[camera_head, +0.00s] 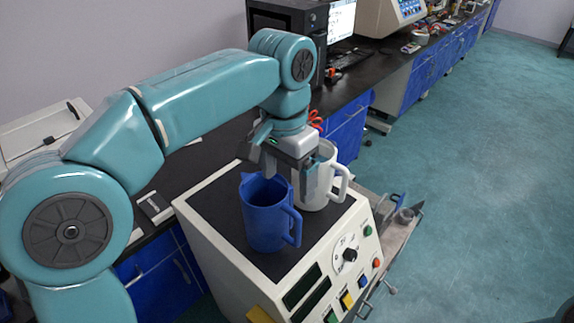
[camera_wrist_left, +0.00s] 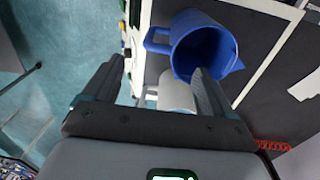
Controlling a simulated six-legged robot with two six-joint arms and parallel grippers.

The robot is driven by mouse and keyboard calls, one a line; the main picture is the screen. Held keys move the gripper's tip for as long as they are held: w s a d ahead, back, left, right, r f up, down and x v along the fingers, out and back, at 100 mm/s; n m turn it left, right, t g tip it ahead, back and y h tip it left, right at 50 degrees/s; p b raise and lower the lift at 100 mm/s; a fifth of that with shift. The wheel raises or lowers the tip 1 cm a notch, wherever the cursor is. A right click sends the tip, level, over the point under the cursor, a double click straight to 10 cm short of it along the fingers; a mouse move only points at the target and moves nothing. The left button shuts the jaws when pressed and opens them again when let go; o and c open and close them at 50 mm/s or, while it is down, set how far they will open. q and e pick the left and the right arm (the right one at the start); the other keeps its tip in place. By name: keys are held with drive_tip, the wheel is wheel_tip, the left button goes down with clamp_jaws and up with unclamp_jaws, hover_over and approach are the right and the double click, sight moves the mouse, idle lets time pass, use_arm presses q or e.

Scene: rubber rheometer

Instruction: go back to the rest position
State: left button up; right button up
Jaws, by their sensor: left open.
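My left gripper (camera_head: 287,172) is open, its fingers pointing down at the white jug, just behind the blue jug. In the wrist view, the open fingers (camera_wrist_left: 158,82) have a gap between them with part of the white jug (camera_wrist_left: 176,92) showing beyond. The white jug (camera_head: 322,186) stands upright on the black top of the instrument, partly hidden by the gripper. The blue jug (camera_head: 264,222) stands upright and open-topped beside it; it also shows in the wrist view (camera_wrist_left: 200,48). I cannot tell whether a finger touches the white jug. My right gripper is not in view.
The cream instrument (camera_head: 232,250) has a dial and coloured buttons on its front. A dark bench (camera_head: 228,143) with blue cabinets runs behind it, carrying a computer tower (camera_head: 290,22) and monitor (camera_head: 341,20). The teal floor (camera_head: 480,180) at right is open.

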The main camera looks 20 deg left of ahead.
use_arm(q)
drive_tip(key=shift+s+r, duration=0.15)
drive_tip(key=shift+r, duration=0.7)
